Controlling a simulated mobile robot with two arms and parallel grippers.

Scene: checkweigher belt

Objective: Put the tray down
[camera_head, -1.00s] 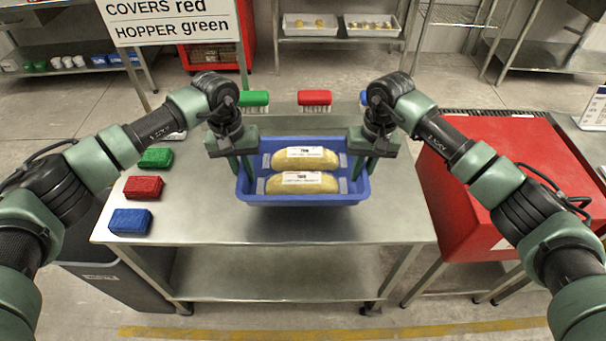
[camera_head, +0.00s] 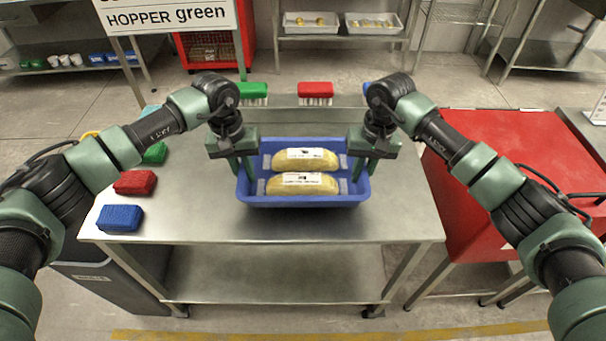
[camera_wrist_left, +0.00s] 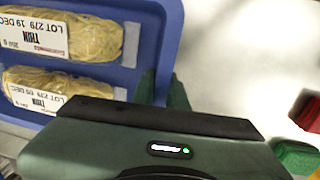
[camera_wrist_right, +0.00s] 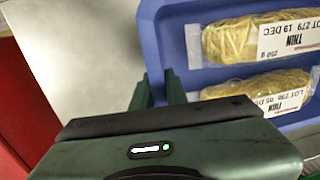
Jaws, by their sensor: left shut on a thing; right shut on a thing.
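A blue tray (camera_head: 303,200) holds two labelled packs of yellow noodles, a rear pack (camera_head: 305,160) and a front pack (camera_head: 302,184). My left gripper (camera_head: 246,172) is shut on the tray's left wall, and my right gripper (camera_head: 363,172) is shut on its right wall. The tray is level over the steel table (camera_head: 200,215); I cannot tell whether its bottom touches the top. The tray wall also shows in the left wrist view (camera_wrist_left: 160,35) and in the right wrist view (camera_wrist_right: 165,50). The fingertips are partly hidden behind the tray walls.
Blue (camera_head: 120,218), red (camera_head: 135,182) and green (camera_head: 155,153) blocks lie along the table's left side. Green (camera_head: 253,90) and red (camera_head: 315,90) brushes stand behind the tray. A red cabinet (camera_head: 500,170) stands at the right. The tabletop in front of the tray is clear.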

